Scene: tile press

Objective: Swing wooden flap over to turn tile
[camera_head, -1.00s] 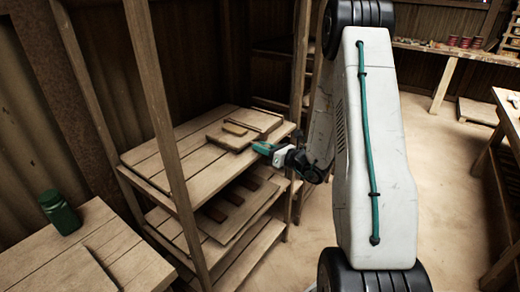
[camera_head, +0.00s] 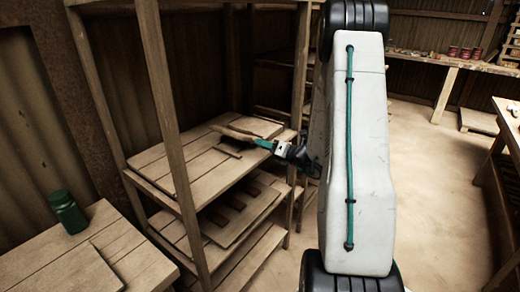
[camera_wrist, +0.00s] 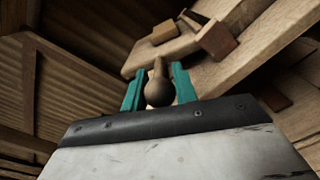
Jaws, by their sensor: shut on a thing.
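The wooden flap (camera_head: 234,132) is on the top shelf in the head view. It appears nearly edge-on and tilted, raised off the flat wooden panel (camera_head: 190,167) to its left. My gripper (camera_head: 266,144) is at the flap's right end, coming in from the right. In the wrist view the teal fingers of my gripper (camera_wrist: 158,90) are shut on a round brown knob (camera_wrist: 159,92) with a narrow neck. I cannot make out the tile with certainty in the head view; the flap may hide it.
The shelf's front post (camera_head: 165,110) stands left of the gripper. Reddish-brown blocks (camera_head: 236,200) lie on a board one level below. The floor (camera_head: 430,180) to the right is clear.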

